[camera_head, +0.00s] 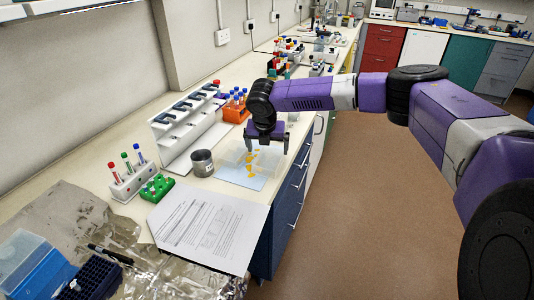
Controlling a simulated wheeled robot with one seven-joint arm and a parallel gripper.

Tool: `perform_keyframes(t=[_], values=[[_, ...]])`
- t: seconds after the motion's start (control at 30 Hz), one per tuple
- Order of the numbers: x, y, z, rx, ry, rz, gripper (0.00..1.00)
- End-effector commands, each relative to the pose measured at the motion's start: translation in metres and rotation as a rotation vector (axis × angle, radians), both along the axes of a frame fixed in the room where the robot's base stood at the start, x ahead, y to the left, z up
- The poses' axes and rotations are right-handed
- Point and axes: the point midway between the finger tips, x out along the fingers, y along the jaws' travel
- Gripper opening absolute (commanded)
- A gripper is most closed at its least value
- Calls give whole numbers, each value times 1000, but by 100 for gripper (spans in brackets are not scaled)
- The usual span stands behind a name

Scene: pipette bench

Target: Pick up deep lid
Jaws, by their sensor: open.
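My gripper (268,145) points down over the bench near its front edge, with its two fingers apart and nothing seen between them. It is above the pale blue mat (230,175), on which several yellow pieces lie. I cannot clearly make out the deep lid. A blue box with a clear, pale raised cover (18,250) stands at the bottom left, far from my gripper. I cannot tell whether that cover is the deep lid, or whether a clear lid lies on the mat below my gripper.
A grey cup (202,163) stands left of the mat, before a white pipette stand (172,128). An orange tube rack (236,113) is behind my gripper. A white tube rack (127,184), green rack (157,187), papers (210,228), foil (65,210) and dark tip rack (97,278) crowd the near bench.

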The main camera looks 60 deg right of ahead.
Motion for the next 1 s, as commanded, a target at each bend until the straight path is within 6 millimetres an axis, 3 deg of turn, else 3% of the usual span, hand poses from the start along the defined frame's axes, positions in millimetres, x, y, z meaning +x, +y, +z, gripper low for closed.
perform_keyframes(t=[0.2, 0.43, 0.73, 1.0], values=[[3, -7, -19, 0, -1, -1, 100], [3, -8, -20, 0, -2, 0, 100], [3, -7, -20, 1, -2, 0, 42], [3, -8, -19, 0, -3, 0, 42]])
